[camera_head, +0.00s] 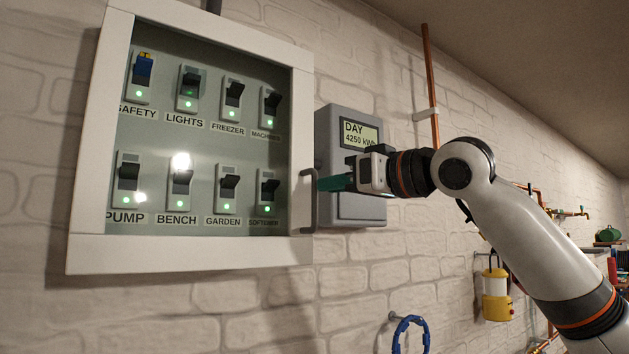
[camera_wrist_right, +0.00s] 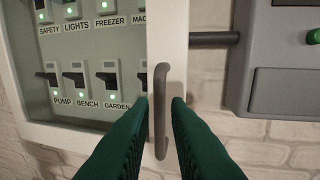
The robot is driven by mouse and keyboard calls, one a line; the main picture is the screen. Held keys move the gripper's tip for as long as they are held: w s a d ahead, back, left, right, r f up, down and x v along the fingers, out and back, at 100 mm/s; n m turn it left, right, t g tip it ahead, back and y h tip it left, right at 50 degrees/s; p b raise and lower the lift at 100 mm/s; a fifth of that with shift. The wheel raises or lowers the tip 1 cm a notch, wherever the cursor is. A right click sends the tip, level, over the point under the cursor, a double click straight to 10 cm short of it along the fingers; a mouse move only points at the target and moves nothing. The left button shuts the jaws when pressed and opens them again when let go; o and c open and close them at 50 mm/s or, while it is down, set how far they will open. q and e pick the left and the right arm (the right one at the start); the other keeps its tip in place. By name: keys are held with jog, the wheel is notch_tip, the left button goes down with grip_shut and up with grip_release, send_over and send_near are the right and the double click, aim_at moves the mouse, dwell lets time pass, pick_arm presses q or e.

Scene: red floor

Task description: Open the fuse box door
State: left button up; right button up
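The fuse box (camera_head: 190,257) hangs on the wall with a white-framed, see-through door that looks shut. Rows of labelled breaker switches with green lights show behind it. A grey vertical bar handle (camera_head: 307,205) sits on the door's right frame; it also shows in the right wrist view (camera_wrist_right: 160,112). My right gripper (camera_head: 322,184) comes in from the right with green fingers at the handle. In the right wrist view its fingers (camera_wrist_right: 159,101) are open, one on each side of the handle, with a gap on both sides. My left gripper is out of view.
A grey meter box (camera_head: 346,120) reading DAY stands close right of the fuse box, behind my right gripper. A copper pipe (camera_head: 430,80) runs up beside it. A yellow lantern (camera_head: 496,297) and a blue ring (camera_head: 410,335) hang lower right. The wall left of the box is clear.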

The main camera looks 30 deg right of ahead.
aim_at(314, 221)
jog(key=p+x, duration=0.1)
jog(key=x, duration=0.4)
grip_shut()
